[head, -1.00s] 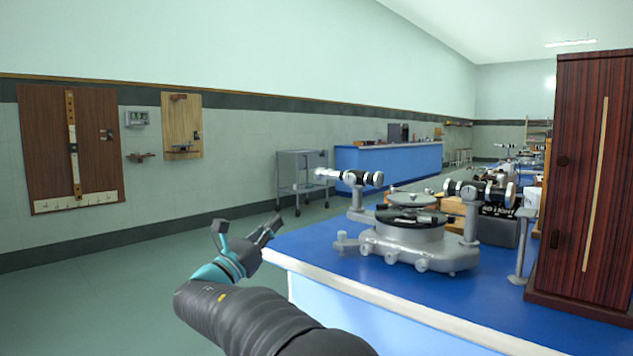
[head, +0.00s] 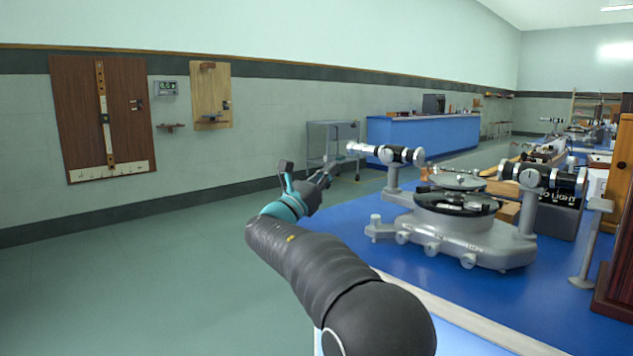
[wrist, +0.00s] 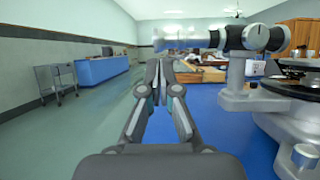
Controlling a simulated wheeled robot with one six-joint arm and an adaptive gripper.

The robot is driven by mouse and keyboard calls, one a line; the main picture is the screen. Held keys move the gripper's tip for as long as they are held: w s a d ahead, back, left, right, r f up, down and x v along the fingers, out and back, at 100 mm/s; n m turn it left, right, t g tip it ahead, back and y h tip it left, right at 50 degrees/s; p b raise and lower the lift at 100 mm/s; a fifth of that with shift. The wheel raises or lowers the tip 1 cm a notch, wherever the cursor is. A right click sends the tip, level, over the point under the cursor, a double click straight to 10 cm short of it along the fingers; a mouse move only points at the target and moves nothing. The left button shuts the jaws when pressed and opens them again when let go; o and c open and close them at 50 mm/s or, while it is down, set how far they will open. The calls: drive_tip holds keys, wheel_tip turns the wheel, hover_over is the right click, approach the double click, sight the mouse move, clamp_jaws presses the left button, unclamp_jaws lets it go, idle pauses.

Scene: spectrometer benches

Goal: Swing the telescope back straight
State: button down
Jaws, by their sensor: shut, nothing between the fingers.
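A grey spectrometer (head: 455,238) with a round table stands on the blue bench. A black-and-silver tube (head: 400,155) sits on a post at its left, and a second tube (head: 543,178) on a post at its right. I cannot tell for sure which is the telescope. The left tube also shows in the wrist view (wrist: 255,38), across the upper right, with its pale end above my fingers. My gripper (head: 310,172) is just left of that end in the head view. Its fingers (wrist: 157,82) are together and empty, and appear apart from the tube.
The blue bench top (head: 350,218) is bare left of the spectrometer. A thin grey stand (head: 590,245) and dark wooden cabinet (head: 618,245) are at right. A grey trolley (head: 333,145) and another blue bench (head: 425,135) stand beyond open floor.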

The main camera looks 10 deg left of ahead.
sight(349, 153)
drive_tip(key=x, duration=0.5)
drive_tip(key=shift+w, duration=0.1)
drive_tip(key=shift+r+p, duration=0.1)
drive_tip(key=shift+p, duration=0.2)
drive_tip(key=shift+w+d+p, duration=0.35)
drive_tip(key=shift+w+p, duration=0.25)
drive_tip(key=shift+p, duration=0.2)
